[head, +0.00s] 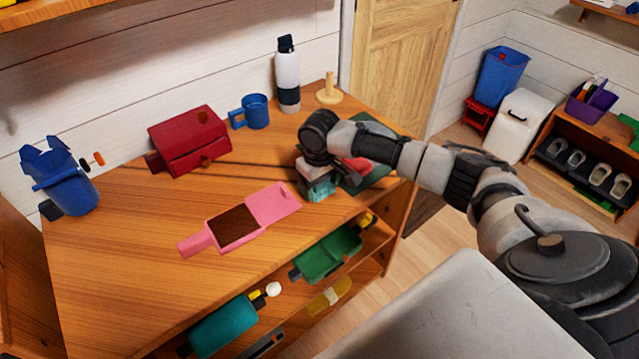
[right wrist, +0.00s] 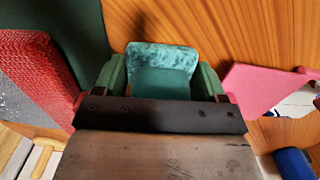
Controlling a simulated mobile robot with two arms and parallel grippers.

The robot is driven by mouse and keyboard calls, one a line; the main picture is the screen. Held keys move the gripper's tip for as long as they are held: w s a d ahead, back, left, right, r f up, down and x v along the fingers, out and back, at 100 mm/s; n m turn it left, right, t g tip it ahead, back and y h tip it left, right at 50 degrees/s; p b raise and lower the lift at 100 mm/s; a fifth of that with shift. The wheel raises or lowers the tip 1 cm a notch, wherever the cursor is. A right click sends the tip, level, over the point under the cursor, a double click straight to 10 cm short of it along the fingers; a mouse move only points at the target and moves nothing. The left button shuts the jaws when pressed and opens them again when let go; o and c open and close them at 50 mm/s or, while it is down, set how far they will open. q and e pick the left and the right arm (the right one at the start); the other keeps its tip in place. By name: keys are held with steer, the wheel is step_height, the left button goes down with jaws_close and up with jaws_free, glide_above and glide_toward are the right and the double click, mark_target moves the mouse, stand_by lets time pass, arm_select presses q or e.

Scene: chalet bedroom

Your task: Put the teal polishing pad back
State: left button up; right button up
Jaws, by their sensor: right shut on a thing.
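The teal polishing pad (head: 318,187) is at the right part of the wooden table (head: 120,265), below my right gripper (head: 316,172). In the right wrist view the pad (right wrist: 161,68) has a mottled, fuzzy-looking face and sits between the two green fingers of my right gripper (right wrist: 160,84), which is shut on it. I cannot tell whether the pad touches the tabletop. A dark green mat (head: 378,178) lies just right of it, partly hidden by my arm. A red block (head: 357,166) is on the mat; it shows as rough red (right wrist: 38,75) in the wrist view. My left gripper is not in view.
A red box (head: 190,140), blue mug (head: 251,111), bottle (head: 287,75), wooden peg stand (head: 329,90) and blue container (head: 72,190) stand toward the back and left. Shelves below hold several tools.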

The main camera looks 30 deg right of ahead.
steer(key=shift+f, duration=0.1)
steer(key=o, duration=0.9)
steer(key=shift+r, duration=0.5)
step_height(320, 180, up, 11)
steer(key=shift+r, duration=0.15)
